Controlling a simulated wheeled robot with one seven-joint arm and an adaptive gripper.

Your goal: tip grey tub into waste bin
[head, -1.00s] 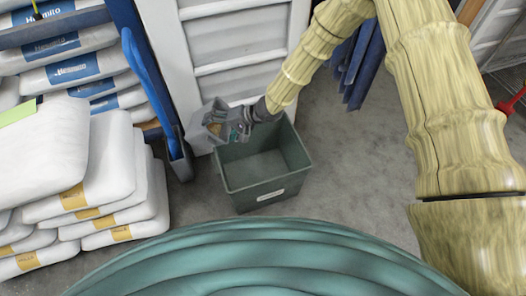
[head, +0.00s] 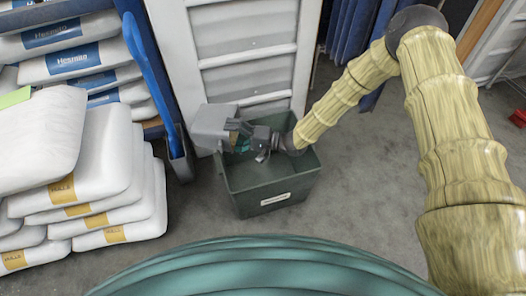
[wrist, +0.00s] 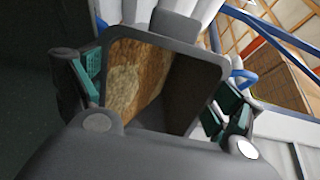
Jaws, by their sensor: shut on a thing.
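My gripper (head: 243,141) is shut on the grey tub (head: 213,126), seen in the head view above the back left part of the waste bin. The tub's plain grey outside faces the head camera, so its mouth is hidden there. In the wrist view the tub (wrist: 182,42) sits between the two green-padded fingers, and brown, grainy stuff (wrist: 135,75) lies against the left of its inside. The picture is rolled, so the tub is tilted. The waste bin (head: 262,205) is dark green, open-topped and upright on the floor, with a white label on its front.
White sacks (head: 100,190) are stacked at the left, with more on a blue rack (head: 60,23) behind. A blue upright (head: 150,80) stands left of the bin. A pale panel wall (head: 240,50) is close behind it. Grey floor (head: 370,185) is clear to the right.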

